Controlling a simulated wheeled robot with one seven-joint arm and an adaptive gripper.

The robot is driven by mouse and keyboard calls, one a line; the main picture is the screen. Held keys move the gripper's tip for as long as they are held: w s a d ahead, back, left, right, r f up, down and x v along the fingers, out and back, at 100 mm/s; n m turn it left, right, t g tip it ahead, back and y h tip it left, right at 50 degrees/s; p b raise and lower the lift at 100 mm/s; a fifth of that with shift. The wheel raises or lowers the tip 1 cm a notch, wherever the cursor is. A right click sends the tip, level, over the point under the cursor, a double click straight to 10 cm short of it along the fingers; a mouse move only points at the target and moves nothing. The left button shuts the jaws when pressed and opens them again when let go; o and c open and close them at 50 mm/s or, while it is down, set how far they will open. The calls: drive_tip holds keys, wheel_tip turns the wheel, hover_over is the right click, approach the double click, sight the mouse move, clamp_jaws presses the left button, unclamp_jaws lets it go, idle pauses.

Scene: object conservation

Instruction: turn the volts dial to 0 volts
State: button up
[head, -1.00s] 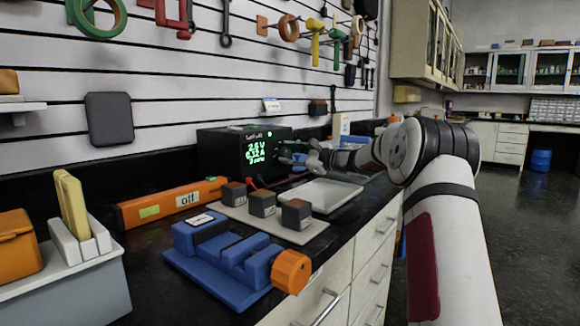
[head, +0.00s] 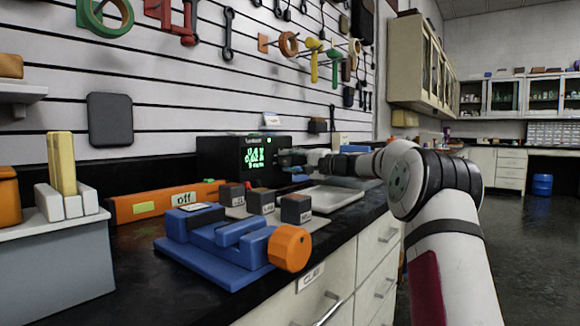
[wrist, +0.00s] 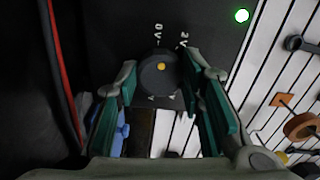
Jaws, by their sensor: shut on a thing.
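The black power supply (head: 215,157) stands on the counter against the back wall. Its green display (head: 255,156) reads about 0.4 V on the top line, though the digits are small. In the wrist view the round dark volts dial (wrist: 158,82) has a yellow dot. The labels 0V and 2V show on the panel (wrist: 205,22) just beyond it. My gripper (wrist: 166,78) is shut on the dial, one teal-padded finger on each side. In the head view my gripper (head: 288,158) is at the right of the supply's front, where the dial is hidden.
A pale tray (head: 335,199) lies below my arm, with several dark blocks (head: 262,201) beside it. A blue vise (head: 215,240) with an orange knob (head: 290,248) sits nearer. An orange bar marked "off" (head: 145,206) lies at left. A red cable (wrist: 62,70) runs left of my gripper.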

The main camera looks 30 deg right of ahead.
drive_tip(key=shift+f+n, duration=0.1)
drive_tip(key=shift+n, duration=0.6)
drive_tip(key=o, duration=1.2)
drive_tip(key=shift+c, duration=0.2)
drive_tip(key=v, duration=1.2)
